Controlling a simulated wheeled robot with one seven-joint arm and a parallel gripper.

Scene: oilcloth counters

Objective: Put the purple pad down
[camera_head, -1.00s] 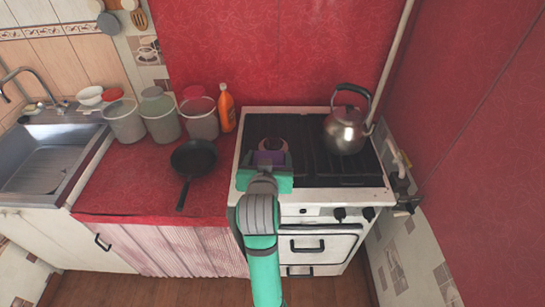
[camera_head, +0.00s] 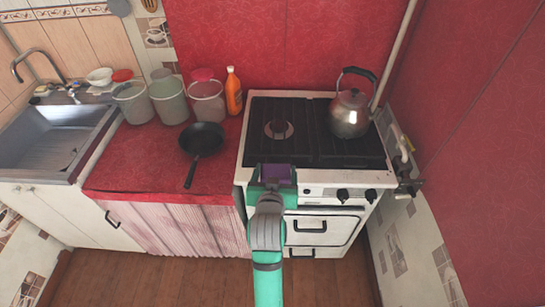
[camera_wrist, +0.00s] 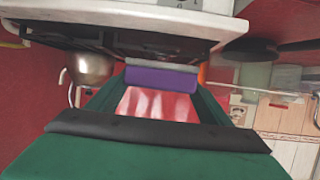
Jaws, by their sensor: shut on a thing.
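The purple pad (camera_head: 278,173) is between the green fingers of my gripper (camera_head: 276,177), which is shut on it. In the head view they appear at the front left edge of the stove (camera_head: 320,177). I cannot tell how high the pad is above the stove, or whether it touches it. In the wrist view the pad (camera_wrist: 161,77) shows as a purple block with a grey strip along one side, between the fingertips.
A kettle (camera_head: 349,115) stands at the stove's back right. A black pan (camera_head: 203,139) lies on the red counter (camera_head: 130,170) to the left, with several canisters and an orange bottle (camera_head: 233,92) behind. The counter's front left is clear.

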